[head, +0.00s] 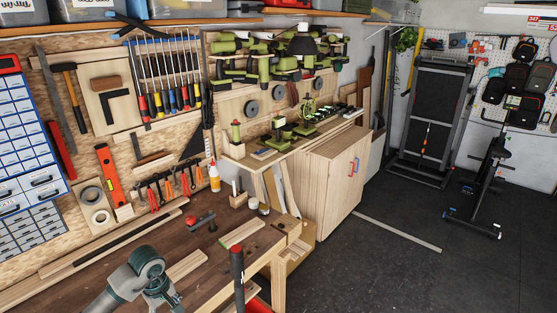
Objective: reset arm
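A grey jointed part of my arm (145,270) rises from the bottom edge at the lower left, over the wooden workbench (205,287). It bends and drops back toward the bottom edge. No gripper fingers show on it, and my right gripper is not seen. An upright dark bar with a red top (237,263) stands at the bottom middle by the bench's right end; its lower end is cut off.
On the bench lie a small red-and-black tool (202,221) and wooden strips (242,233). A wooden cabinet (325,190) stands behind. Hanging tools cover the back wall. The dark floor (400,275) at right is mostly open, with an exercise bike (485,190) beyond.

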